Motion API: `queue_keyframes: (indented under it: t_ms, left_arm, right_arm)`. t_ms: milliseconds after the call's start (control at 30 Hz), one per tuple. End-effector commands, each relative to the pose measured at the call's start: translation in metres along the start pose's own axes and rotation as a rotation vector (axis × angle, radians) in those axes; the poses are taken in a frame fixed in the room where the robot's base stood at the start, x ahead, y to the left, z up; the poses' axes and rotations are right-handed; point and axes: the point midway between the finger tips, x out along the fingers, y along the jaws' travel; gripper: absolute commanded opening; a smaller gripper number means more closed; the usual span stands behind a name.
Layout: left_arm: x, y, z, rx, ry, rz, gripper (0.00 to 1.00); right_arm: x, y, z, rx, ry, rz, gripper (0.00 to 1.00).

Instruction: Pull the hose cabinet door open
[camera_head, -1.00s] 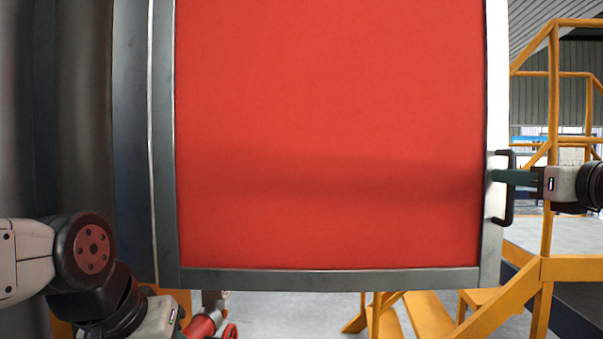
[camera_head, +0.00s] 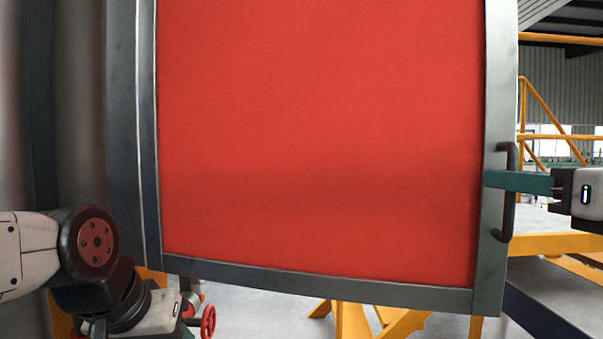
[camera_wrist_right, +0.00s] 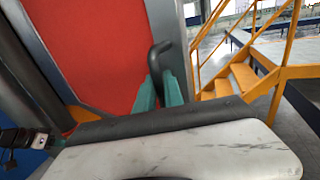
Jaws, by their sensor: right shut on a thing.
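The hose cabinet door is a red panel (camera_head: 320,130) in a grey metal frame and fills most of the head view. Its black bar handle (camera_head: 508,205) is on the right edge of the frame. My right gripper (camera_head: 497,180) comes in from the right, its green fingers shut on the handle. In the right wrist view the handle (camera_wrist_right: 159,58) rises between the two green fingers (camera_wrist_right: 160,92), with the red panel (camera_wrist_right: 95,45) beside it. My left gripper (camera_head: 185,305) is at the lower left, away from the door, mostly hidden; its jaws do not show clearly.
A red valve wheel (camera_head: 208,322) shows below the door at the lower left. Yellow stairs and railings (camera_head: 540,100) stand behind on the right, and yellow steps (camera_wrist_right: 240,78) show in the right wrist view. Grey floor (camera_head: 270,285) is visible under the door.

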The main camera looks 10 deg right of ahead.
Motion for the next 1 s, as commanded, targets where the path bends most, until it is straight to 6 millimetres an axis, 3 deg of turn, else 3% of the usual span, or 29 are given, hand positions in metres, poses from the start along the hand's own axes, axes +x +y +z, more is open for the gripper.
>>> queue_keyframes:
  t_ms: [467,500,567,867,1000]
  left_arm:
    - [0.000,0.000,0.000,0.000,0.000,0.000,0.39]
    - [0.000,0.000,0.000,0.000,0.000,0.000,0.39]
    - [0.000,0.000,0.000,0.000,0.000,0.000,0.39]
    - [0.000,0.000,0.000,0.000,0.000,0.000,0.39]
    - [0.000,0.000,0.000,0.000,0.000,0.000,0.39]
  right_arm:
    - [-0.006,0.003,0.007,-0.007,-0.016,-0.002,0.00]
    - [-0.007,0.003,0.007,-0.008,-0.016,-0.003,0.20]
    - [-0.006,0.003,0.006,-0.007,-0.015,-0.003,0.32]
    - [-0.006,0.002,0.004,-0.003,-0.010,-0.003,0.34]
    - [-0.015,0.002,0.004,-0.003,-0.011,-0.004,0.34]
